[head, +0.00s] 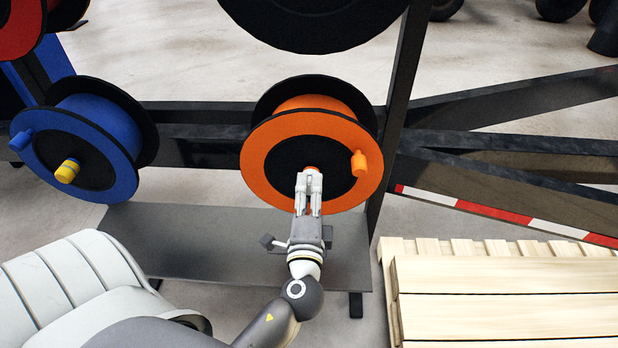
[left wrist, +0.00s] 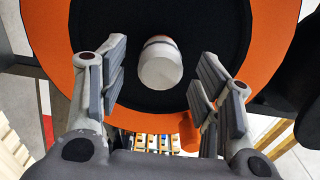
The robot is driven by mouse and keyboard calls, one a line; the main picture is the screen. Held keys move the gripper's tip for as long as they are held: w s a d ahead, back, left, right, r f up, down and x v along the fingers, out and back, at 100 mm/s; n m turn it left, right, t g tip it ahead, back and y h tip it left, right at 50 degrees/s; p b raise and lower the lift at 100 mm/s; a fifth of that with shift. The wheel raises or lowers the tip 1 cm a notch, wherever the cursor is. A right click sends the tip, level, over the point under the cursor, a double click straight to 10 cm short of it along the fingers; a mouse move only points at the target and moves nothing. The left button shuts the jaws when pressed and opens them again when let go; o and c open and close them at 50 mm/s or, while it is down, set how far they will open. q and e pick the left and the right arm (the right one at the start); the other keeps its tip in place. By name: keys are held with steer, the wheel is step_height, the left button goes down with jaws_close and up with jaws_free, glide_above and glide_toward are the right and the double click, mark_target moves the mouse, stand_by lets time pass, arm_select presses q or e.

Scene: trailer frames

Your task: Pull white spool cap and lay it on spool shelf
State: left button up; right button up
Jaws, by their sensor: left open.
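The white spool cap (left wrist: 160,66) sticks out from the black centre of the orange spool (head: 262,165) in the left wrist view. An orange band shows behind the cap. In the head view my gripper hides the cap. My left gripper (head: 309,184) is in front of the spool's centre. In the left wrist view its open fingers (left wrist: 161,78) stand on either side of the cap, with visible gaps. The grey spool shelf (head: 200,240) is flat and bare, low below the spools. My right gripper is not in view.
A blue spool (head: 112,130) with a yellow cap (head: 67,171) hangs at the left. An orange knob (head: 359,163) sticks out from the orange spool's right side. A dark upright post (head: 405,60) and a stack of wooden pallets (head: 500,275) are at the right.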

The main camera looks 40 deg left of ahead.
mark_target(310, 190)
arm_select(q)
steer(key=shift+x, duration=0.85)
stand_by(0.8)
jaws_close()
steer(key=shift+s+d, duration=0.15)
steer(key=shift+b+v, duration=1.3)
steer(key=shift+v, duration=1.5)
